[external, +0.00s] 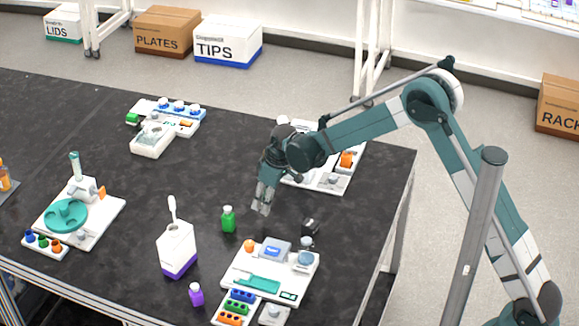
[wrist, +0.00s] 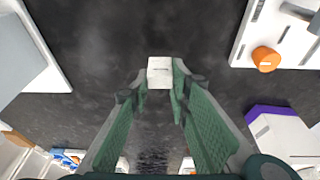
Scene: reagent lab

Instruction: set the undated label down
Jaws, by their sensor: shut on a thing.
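A small white label (wrist: 160,72) with a faint dark line of print is pinched between the fingertips of my gripper (wrist: 159,82) in the wrist view. In the external view my gripper (external: 262,207) points down over the right half of the black bench. I cannot make out the label there. The dark bench surface shows around the label in the wrist view. I cannot tell whether the label touches the bench or hangs above it.
A green bottle (external: 228,219) stands close by at lower left of my gripper. A small black item (external: 310,227) and a white station (external: 238,277) lie in front. Another white station (external: 325,182) is behind my gripper. The bench (external: 100,135) has free room to the left.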

